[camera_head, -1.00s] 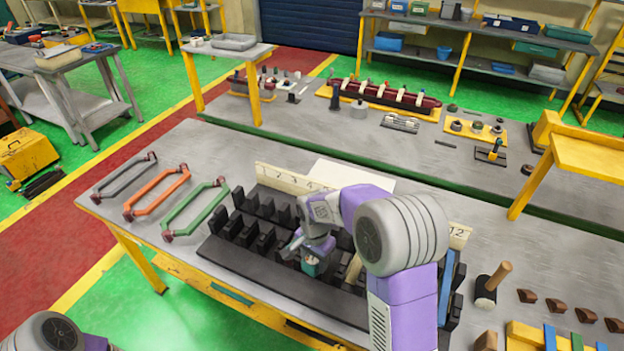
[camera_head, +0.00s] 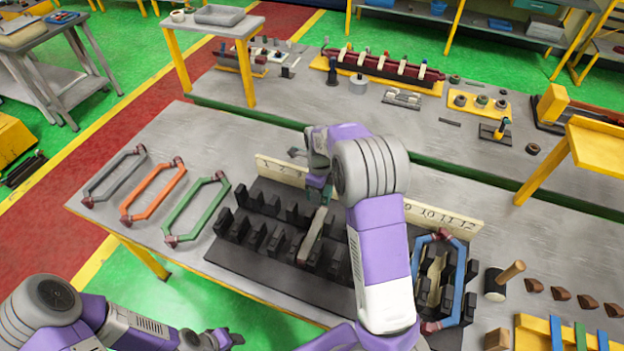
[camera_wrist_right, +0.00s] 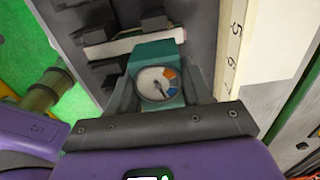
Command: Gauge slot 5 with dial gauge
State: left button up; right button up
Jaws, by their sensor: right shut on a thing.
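My right gripper (camera_head: 318,182) is shut on the teal dial gauge (camera_wrist_right: 155,75), whose white round dial faces the wrist camera. It is over the back row of black teeth of the stator block (camera_head: 262,262), near the number strip (camera_head: 440,217). The strip shows 5 and 6 beside the gauge in the wrist view (camera_wrist_right: 237,30). A pale bar (camera_head: 312,237) lies across the block, close to the gauge. Whether the gauge tip is inside a slot is hidden. My left gripper (camera_head: 222,340) is at the bottom left, away from the block; its jaws are unclear.
Grey (camera_head: 115,175), orange (camera_head: 153,192) and green (camera_head: 196,208) coil frames lie left of the block. A blue coil frame (camera_head: 460,275) sits at its right end. A mallet (camera_head: 500,282) and several brown wedges lie further right. A back bench holds other parts.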

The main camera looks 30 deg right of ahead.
jog(key=shift+s+f, duration=0.15)
jog(key=shift+s, duration=0.2)
jog(key=shift+f+b, duration=0.2)
jog(key=shift+b, duration=0.2)
jog(key=shift+f+b, duration=1.75)
jog(key=shift+f, duration=0.25)
pick_arm(q)
notch_tip(320, 180, down, 6)
jog(key=b, duration=0.2)
jog(key=shift+s, duration=0.3)
pick_arm(e)
jog(key=shift+f, duration=1.85)
pick_arm(q)
jog(key=shift+f, duration=0.1)
pick_arm(e)
jog(key=shift+f, duration=0.2)
jog(key=o, duration=1.1)
pick_arm(q)
jog(key=shift+r+p, duration=0.35)
pick_arm(e)
notch_tip(320, 180, up, 8)
jog(key=shift+f, duration=0.2)
